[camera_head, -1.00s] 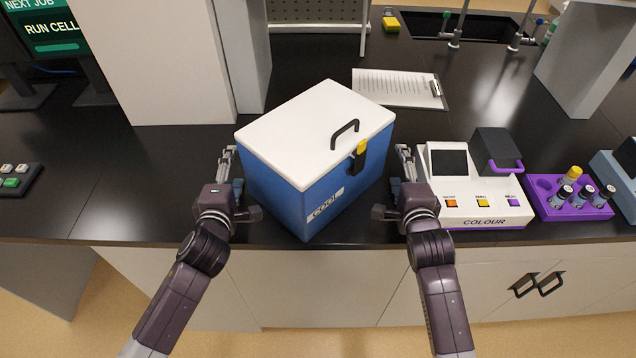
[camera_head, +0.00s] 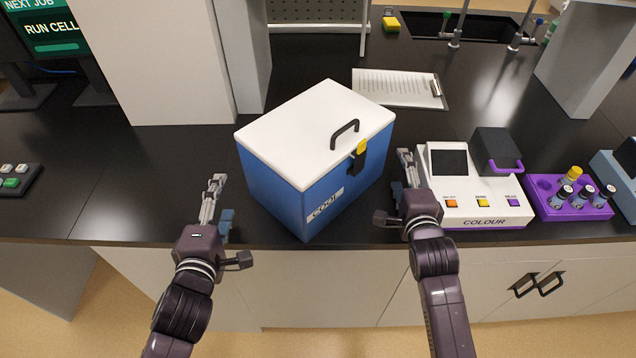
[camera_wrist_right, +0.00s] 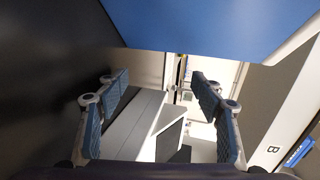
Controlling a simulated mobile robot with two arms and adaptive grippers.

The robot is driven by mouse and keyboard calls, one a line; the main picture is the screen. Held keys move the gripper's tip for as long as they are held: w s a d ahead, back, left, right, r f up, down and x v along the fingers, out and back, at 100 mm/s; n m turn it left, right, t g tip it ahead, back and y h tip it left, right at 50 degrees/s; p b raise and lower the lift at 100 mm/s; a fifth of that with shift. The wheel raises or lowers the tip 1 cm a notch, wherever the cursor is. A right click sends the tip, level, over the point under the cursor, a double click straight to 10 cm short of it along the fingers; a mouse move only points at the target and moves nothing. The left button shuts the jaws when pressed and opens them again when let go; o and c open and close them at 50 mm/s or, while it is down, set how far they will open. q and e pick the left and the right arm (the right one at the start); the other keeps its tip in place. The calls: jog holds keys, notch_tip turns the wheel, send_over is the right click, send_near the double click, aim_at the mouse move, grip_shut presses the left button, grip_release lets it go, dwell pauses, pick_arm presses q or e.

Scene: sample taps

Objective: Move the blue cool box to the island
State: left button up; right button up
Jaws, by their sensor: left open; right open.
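The blue cool box (camera_head: 318,165) with a white lid, black handle and yellow-tipped latch stands on the black counter, turned at an angle. My left gripper (camera_head: 219,200) is open and empty, to the left of the box and apart from it. My right gripper (camera_head: 402,172) is open at the box's right side, between the box and the colour machine; whether it touches the box I cannot tell. In the right wrist view, the open fingers (camera_wrist_right: 158,105) have nothing between them, and the blue box wall (camera_wrist_right: 195,22) fills the top. The island cannot be identified.
The white colour machine (camera_head: 470,205) stands close to my right gripper, with a purple vial rack (camera_head: 567,208) beyond it. A clipboard (camera_head: 398,88) lies behind the box. A white pillar (camera_head: 155,60) stands behind left.

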jog(key=v, duration=1)
jog(key=shift+s, duration=0.1)
